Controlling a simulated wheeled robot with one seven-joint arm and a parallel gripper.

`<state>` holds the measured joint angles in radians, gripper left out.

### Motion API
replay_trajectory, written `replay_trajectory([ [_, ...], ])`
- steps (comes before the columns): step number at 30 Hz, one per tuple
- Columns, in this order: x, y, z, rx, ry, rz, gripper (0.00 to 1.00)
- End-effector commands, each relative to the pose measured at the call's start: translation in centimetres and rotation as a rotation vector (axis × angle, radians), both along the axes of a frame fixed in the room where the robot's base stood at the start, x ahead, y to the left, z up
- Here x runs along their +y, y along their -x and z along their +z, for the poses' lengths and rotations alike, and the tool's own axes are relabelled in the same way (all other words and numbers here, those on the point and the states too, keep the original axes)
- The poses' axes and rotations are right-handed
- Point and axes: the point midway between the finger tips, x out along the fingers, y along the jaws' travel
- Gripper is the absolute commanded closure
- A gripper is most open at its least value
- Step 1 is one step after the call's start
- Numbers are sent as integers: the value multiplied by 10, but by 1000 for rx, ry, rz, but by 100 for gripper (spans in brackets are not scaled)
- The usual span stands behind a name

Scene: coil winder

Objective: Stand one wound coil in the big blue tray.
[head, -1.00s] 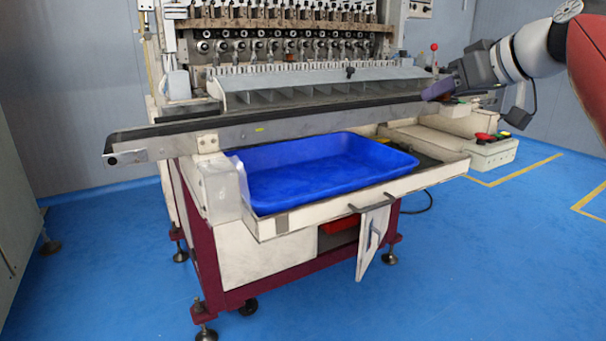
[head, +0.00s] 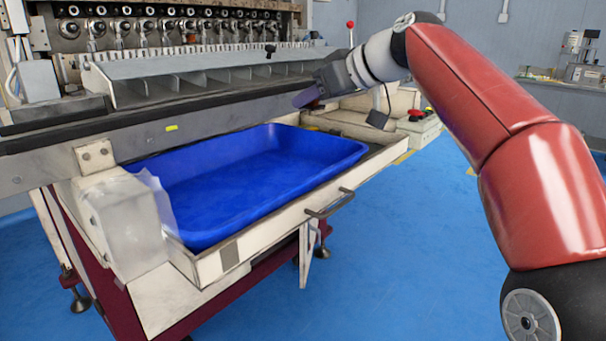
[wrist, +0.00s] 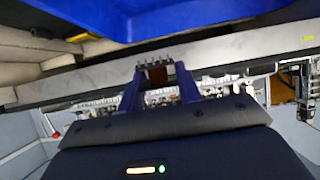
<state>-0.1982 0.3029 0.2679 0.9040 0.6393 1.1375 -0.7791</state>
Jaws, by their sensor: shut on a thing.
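The big blue tray (head: 262,170) sits in the open drawer at the front of the machine, and its floor looks empty. In the wrist view its blue underside or wall (wrist: 200,14) fills the top. My gripper (head: 306,97) is at the right of the tray, near the right end of the dark rail, above tray height. In the wrist view my gripper (wrist: 165,84) is shut on a small wound coil (wrist: 157,76), brown with a pale row of pins, between two blue-purple fingers. The coil cannot be made out in the head view.
A long rail (head: 150,130) runs behind the tray, with a sloped divided rack (head: 200,75) above it. A white block with clear plastic (head: 128,215) stands at the tray's left. A drawer handle (head: 330,205) juts out in front. A red-knobbed lever (head: 350,28) stands behind my gripper.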

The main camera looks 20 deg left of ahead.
Motion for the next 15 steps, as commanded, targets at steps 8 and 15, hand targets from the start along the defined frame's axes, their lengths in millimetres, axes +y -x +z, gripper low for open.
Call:
replay_trajectory([
  [8, -1, 0, -67, 2, 0, -1, 87],
  [15, 0, 0, -88, 1, 0, 0, 87],
])
